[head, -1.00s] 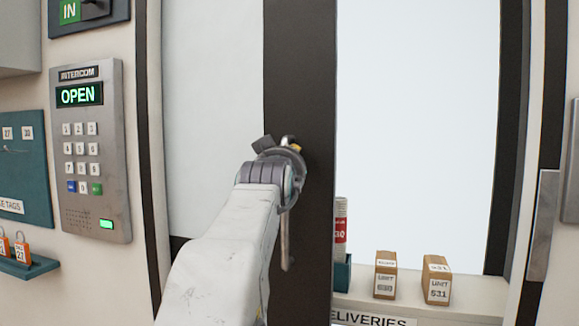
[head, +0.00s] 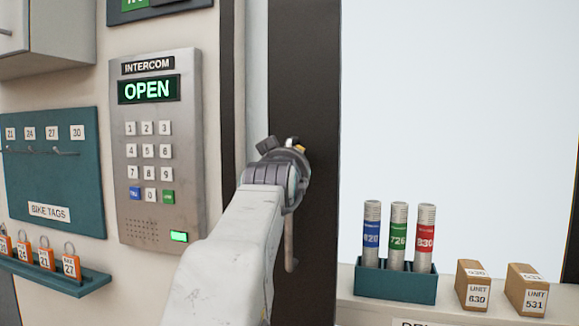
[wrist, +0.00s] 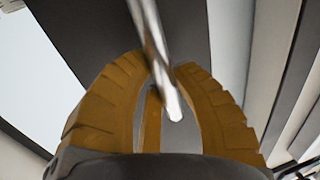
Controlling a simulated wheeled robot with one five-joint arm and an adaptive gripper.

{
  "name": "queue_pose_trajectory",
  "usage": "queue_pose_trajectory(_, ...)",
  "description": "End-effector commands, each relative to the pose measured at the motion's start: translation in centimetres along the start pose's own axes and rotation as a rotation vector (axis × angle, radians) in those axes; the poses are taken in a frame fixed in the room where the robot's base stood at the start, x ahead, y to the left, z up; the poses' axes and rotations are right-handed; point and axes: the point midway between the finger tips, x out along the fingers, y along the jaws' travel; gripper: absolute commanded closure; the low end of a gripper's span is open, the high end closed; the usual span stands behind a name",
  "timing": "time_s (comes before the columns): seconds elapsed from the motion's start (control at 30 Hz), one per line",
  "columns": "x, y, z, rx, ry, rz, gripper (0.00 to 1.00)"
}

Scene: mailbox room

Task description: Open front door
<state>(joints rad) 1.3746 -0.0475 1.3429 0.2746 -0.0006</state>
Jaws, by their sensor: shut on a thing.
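The front door shows in the head view as a dark upright stile (head: 305,90) with a narrow pale pane (head: 257,90) to its left, seen at a steep angle. A slim metal handle (head: 289,245) hangs down along the stile, its upper part hidden behind my gripper (head: 293,148). In the wrist view the yellow-brown fingers of my gripper (wrist: 165,75) are closed around the shiny metal bar of the handle (wrist: 150,25).
Left of the door are an intercom (head: 159,150) reading OPEN and a teal bike-tag board (head: 55,170). Right of the stile is a pale shelf (head: 365,312) with a teal rack (head: 396,282) of labelled tubes and two cardboard boxes (head: 473,285).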

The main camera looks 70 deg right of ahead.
Motion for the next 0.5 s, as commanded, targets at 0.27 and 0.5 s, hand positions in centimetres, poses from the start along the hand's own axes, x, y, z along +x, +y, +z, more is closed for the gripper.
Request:
queue_pose_trajectory(0.27, -0.05, -0.02, -0.01, 0.001, -0.001, 0.000, 1.00)
queue_pose_trajectory(0.5, -0.04, -0.04, 0.00, 0.001, -0.001, -0.001, 0.64)
